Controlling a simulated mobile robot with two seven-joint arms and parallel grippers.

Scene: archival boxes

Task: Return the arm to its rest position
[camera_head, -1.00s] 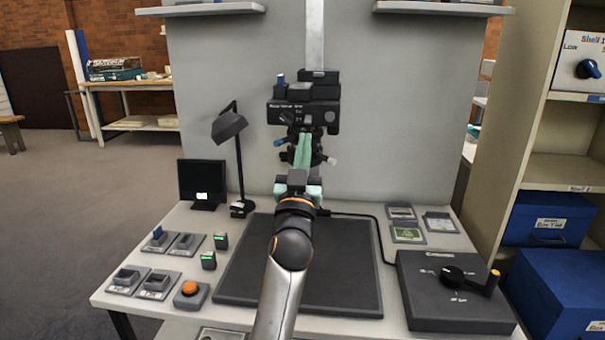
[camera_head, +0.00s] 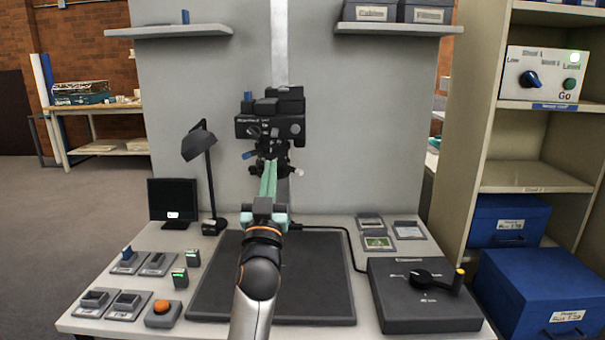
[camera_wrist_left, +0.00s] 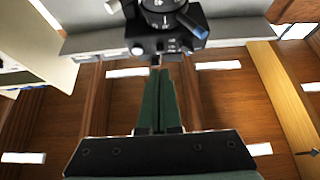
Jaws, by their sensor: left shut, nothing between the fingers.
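My left arm reaches up from the bottom middle of the head view over the dark mat (camera_head: 318,285). Its gripper (camera_head: 268,178) has green fingers that point up, just below the black camera-like device (camera_head: 270,127) on the grey column. In the left wrist view the green fingers (camera_wrist_left: 158,100) lie together with nothing between them, and the device (camera_wrist_left: 165,25) is beyond their tips. I cannot tell from these views whether the fingertips touch it. My right gripper is not in view.
A desk lamp (camera_head: 200,145) and monitor (camera_head: 173,201) stand left of my arm. Switches and an orange button (camera_head: 161,307) are at front left. A control box with a knob (camera_head: 424,295) is at right. Shelving (camera_head: 530,180) with blue boxes (camera_head: 535,290) stands further right.

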